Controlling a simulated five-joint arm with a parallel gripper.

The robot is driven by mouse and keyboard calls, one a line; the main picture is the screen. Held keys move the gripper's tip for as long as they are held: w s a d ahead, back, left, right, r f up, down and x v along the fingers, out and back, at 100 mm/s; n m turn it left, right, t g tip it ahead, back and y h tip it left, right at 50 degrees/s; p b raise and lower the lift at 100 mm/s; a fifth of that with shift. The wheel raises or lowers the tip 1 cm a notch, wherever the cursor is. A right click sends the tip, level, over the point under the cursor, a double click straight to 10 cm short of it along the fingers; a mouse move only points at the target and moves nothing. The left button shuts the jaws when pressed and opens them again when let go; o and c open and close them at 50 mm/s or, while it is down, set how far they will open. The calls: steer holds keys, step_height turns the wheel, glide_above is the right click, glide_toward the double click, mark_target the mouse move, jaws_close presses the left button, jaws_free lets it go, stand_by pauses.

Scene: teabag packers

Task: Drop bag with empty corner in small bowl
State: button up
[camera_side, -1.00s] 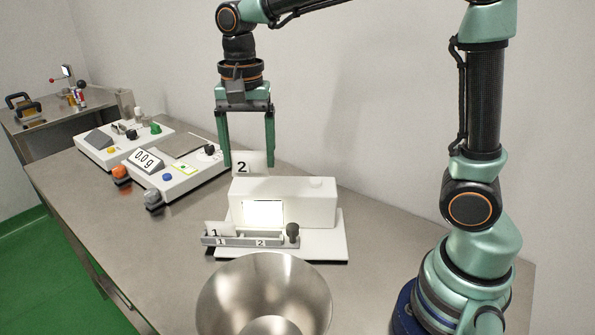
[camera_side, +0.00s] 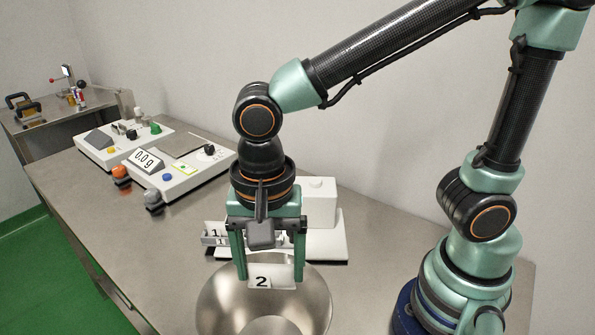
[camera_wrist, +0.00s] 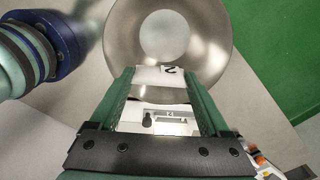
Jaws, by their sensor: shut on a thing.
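A white teabag marked 2 (camera_side: 273,277) is pinched by its sides between the two green fingers of my gripper (camera_side: 270,275). It also shows in the wrist view (camera_wrist: 155,75). A wide, shiny metal bowl (camera_side: 213,302) stands at the front of the table, and the bag appears to be above its far part. The wrist view shows the bowl (camera_wrist: 208,42) just beyond the fingertips. Only this one bowl shows. I cannot tell whether the bag has an empty corner. Another bag marked 1 (camera_side: 214,231) stands in the slotted holder behind my gripper.
A scale reading 0.0 g (camera_side: 145,157) and another white device (camera_side: 95,147) stand at the back left. The left front of the table is bare.

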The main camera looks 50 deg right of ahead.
mark_target(272, 288)
steer(key=shift+f, duration=1.55)
steer(key=o, duration=1.1)
steer(key=shift+r, duration=0.15)
step_height(272, 288, up, 12)
steer(key=shift+f, duration=0.1)
steer(key=w+d+n+t, duration=0.2)
steer(key=d+n, duration=0.1)
steer(key=d, duration=0.3)
steer(key=w+d+f+n+t, duration=0.1)
steer(key=w+d+n, duration=0.1)
steer(key=d+n, duration=0.2)
steer(key=w+d+n+t, duration=0.1)
steer(key=d+n+t, duration=0.1)
steer(key=d, duration=0.7)
steer(key=shift+w+d+f+n+t, duration=0.3)
steer(key=shift+w+d+n, duration=0.1)
steer(key=shift+n, duration=0.5)
